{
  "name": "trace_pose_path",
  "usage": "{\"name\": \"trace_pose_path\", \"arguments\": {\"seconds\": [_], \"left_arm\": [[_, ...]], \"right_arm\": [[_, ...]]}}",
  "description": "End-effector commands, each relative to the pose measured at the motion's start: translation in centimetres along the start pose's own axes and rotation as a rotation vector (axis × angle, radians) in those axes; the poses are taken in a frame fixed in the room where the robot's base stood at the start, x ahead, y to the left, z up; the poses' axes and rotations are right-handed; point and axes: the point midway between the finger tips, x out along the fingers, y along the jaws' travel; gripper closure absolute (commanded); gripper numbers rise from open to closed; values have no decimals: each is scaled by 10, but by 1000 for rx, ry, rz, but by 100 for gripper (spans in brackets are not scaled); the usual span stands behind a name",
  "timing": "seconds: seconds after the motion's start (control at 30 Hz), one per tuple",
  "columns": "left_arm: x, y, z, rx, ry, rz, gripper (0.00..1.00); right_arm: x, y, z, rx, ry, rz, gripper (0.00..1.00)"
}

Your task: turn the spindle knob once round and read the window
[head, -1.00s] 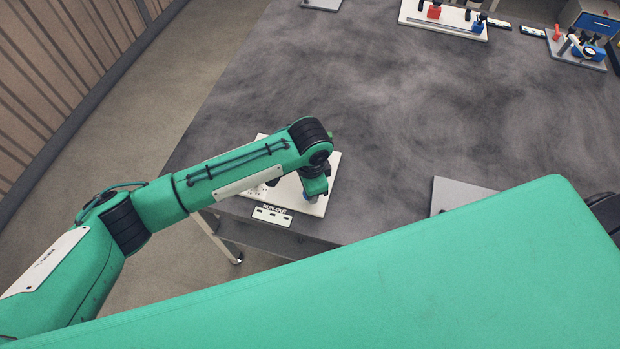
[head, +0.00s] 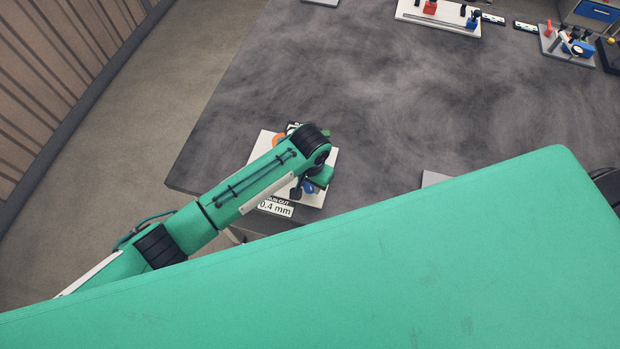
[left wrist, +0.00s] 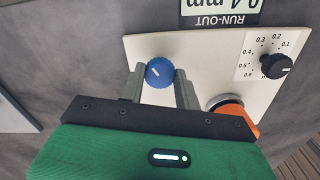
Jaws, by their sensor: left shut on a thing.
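The blue spindle knob (left wrist: 159,72) with a white mark stands on a white plate (left wrist: 200,58); a bit of the knob (head: 309,188) shows below my left wrist in the head view. My left gripper (left wrist: 160,78) is shut on it, with one grey finger on each side. The RUN-OUT window (head: 275,208) at the plate's near edge reads 0.4 mm. It shows upside down and cut off at the top of the left wrist view (left wrist: 220,8). My right gripper is not in view.
A black knob (left wrist: 276,66) with a printed scale of 0.1 to 0.6 and an orange part (left wrist: 240,116) with a silver disc share the plate. The middle of the table is clear.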

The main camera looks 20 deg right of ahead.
Motion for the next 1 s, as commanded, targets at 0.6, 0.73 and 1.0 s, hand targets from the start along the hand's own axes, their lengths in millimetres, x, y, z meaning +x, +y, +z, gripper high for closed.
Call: {"name": "trace_pose_path", "arguments": {"seconds": [0.6,0.73,1.0], "left_arm": [[-2,0,-2,-25,6,-1,56],[-1,0,-1,-25,4,0,46],[-3,0,-1,-24,3,0,46]], "right_arm": [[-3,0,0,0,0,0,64],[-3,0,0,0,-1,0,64],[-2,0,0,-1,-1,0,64]]}}
